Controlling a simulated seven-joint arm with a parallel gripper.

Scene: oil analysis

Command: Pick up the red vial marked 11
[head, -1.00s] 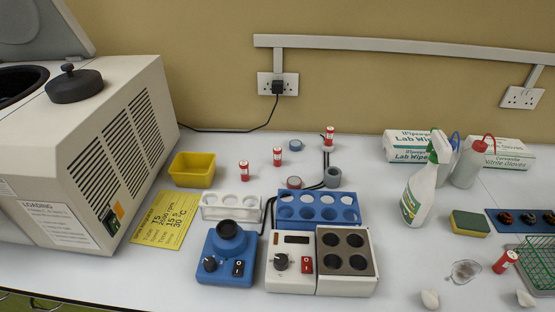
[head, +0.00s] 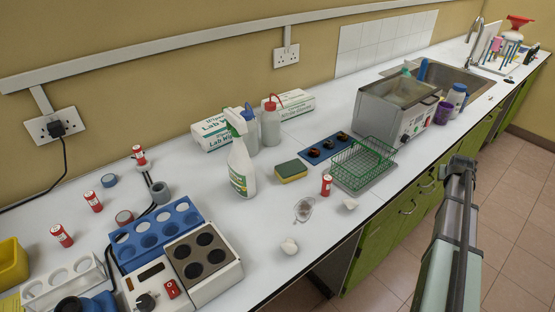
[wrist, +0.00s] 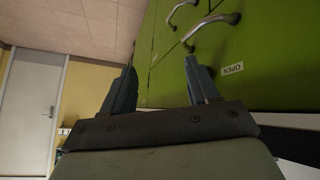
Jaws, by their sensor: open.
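Several red vials with white bands stand on the white bench in the head view. One stands at the left (head: 61,236), one behind it (head: 93,201), and one farther back near the wall (head: 139,155). Another red vial (head: 326,185) is by the green wire basket. Their numbers are too small to read, so I cannot tell which is 11. My gripper (wrist: 160,68) is open and empty in the wrist view, facing the green cupboard doors. My arm shows at the right of the head view, out past the bench's front edge, away from all the vials.
A blue rack (head: 150,239) and a block with dark wells (head: 232,268) stand front left. A spray bottle (head: 240,165), sponge (head: 291,171), green wire basket (head: 362,163) and metal bath (head: 385,118) stand along the bench. Green cupboards (head: 385,235) are below.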

